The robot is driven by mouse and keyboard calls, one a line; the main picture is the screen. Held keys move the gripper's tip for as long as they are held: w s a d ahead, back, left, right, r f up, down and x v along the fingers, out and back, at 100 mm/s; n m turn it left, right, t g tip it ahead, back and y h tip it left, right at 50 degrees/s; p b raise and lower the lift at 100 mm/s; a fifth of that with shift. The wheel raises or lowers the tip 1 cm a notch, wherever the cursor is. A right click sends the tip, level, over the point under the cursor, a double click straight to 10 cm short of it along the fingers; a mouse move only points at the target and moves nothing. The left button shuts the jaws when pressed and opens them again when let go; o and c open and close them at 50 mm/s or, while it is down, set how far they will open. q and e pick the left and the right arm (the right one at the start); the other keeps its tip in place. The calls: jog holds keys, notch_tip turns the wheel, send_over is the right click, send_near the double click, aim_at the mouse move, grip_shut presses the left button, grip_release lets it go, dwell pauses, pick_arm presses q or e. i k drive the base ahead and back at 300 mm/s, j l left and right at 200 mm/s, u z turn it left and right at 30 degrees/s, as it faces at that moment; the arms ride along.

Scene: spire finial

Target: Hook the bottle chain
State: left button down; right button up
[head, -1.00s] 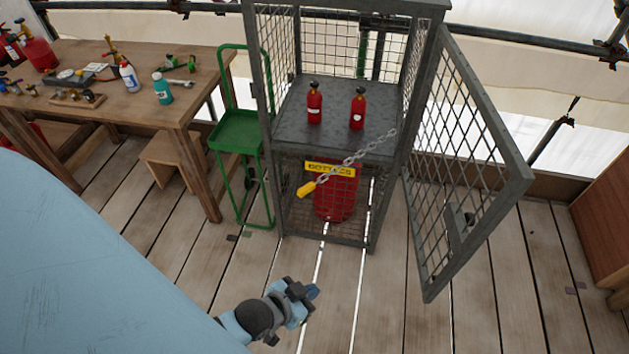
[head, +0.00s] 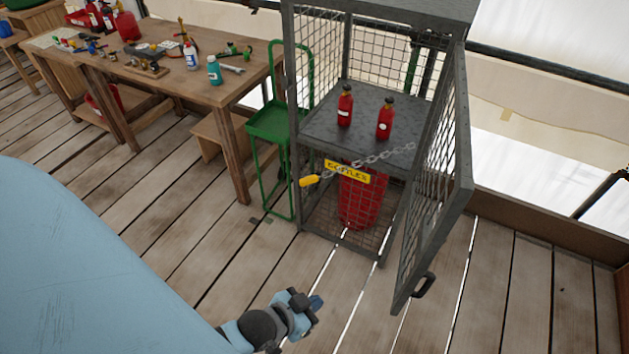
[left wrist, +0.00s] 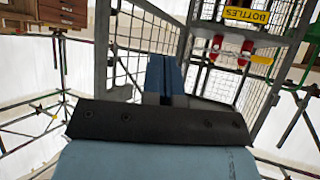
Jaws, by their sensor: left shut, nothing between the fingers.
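The grey mesh bottle cage (head: 292,110) stands in the middle of the head view with its mesh door (head: 440,190) open to the right. A metal chain (head: 385,158) slants across the front, from the right side down to a yellow end piece (head: 309,181) at the left. A yellow BOTTLES sign (head: 349,172) sits behind it. The sign (left wrist: 246,15) and yellow piece (left wrist: 262,59) also show in the left wrist view. My left gripper (head: 316,303) is shut and empty, in front of and below the cage, apart from the chain. Its blue fingers (left wrist: 163,75) are together. My right gripper is out of view.
Two red bottles (head: 345,106) (head: 385,118) stand on the cage shelf, and a large red cylinder (head: 360,205) below. A green trolley (head: 270,125) stands left of the cage, beside a wooden workbench (head: 235,85) with tools. The plank floor in front is clear.

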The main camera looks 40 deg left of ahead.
aim_at(308, 180)
jog(key=i+l+u, duration=0.4)
jog(key=l, duration=0.2)
jog(key=l+u, duration=0.25)
jog(key=i+l+u, duration=0.4)
jog(key=l, duration=0.15)
